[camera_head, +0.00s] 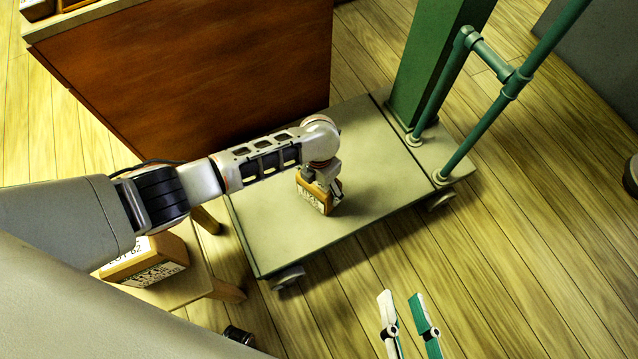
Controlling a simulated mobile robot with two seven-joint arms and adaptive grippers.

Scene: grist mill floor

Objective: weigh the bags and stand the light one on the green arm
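A brown block-shaped bag with a white printed label (311,196) is on the grey platform (270,236) of a green-posted scale. My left gripper (327,188) points down at this bag, with a finger along its right side. The bag and wrist hide the other finger, so its grip is unclear. A second brown bag (155,258), labelled "LOT 62", sits on a wooden stool (190,289) at lower left, partly behind my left arm. My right gripper (408,318) is at the bottom centre, its two fingers apart and nothing between them. I cannot make out a green arm for standing a bag.
The scale's green column (432,65) and pipe rail (490,125) rise at the platform's right end. A large brown cabinet (190,75) stands behind the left arm. A small dark cylinder (238,335) is near the stool.

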